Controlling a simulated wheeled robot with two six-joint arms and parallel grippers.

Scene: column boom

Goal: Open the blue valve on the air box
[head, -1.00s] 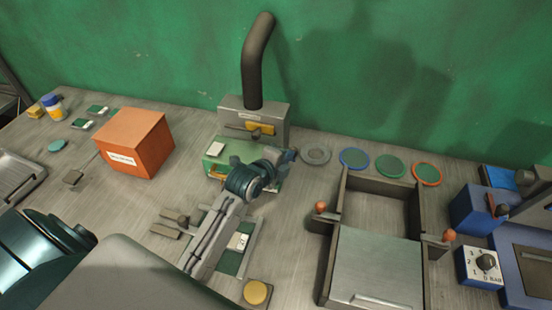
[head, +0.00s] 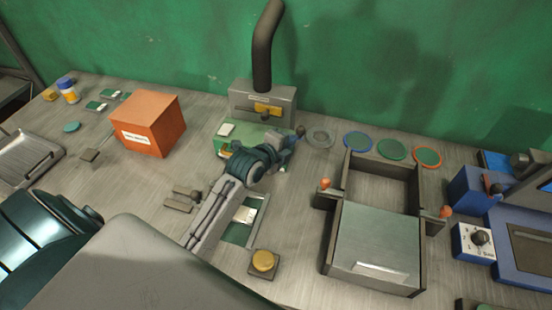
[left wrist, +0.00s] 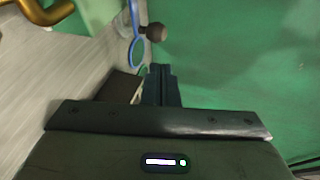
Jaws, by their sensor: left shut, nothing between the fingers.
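A grey box (head: 240,97) with a thick black pipe and a yellow lever (head: 268,110) stands against the green wall; I take it for the air box. A green box (head: 228,134) sits in front of it. My left gripper (head: 289,143) is shut and empty, over the right end of the green box. A small dark-blue part shows by its fingertips; I cannot tell whether it is the blue valve or touches them. In the left wrist view the shut left fingers (left wrist: 160,85) point toward a brown knob (left wrist: 157,32) and a blue ring (left wrist: 136,52). My right gripper is out of view.
An orange box (head: 150,125) stands to the left. Grey, blue, green and red-rimmed discs (head: 391,149) lie to the right. A dark-walled tray (head: 375,240) with orange knobs is at front right. Blue devices (head: 475,190) stand far right.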

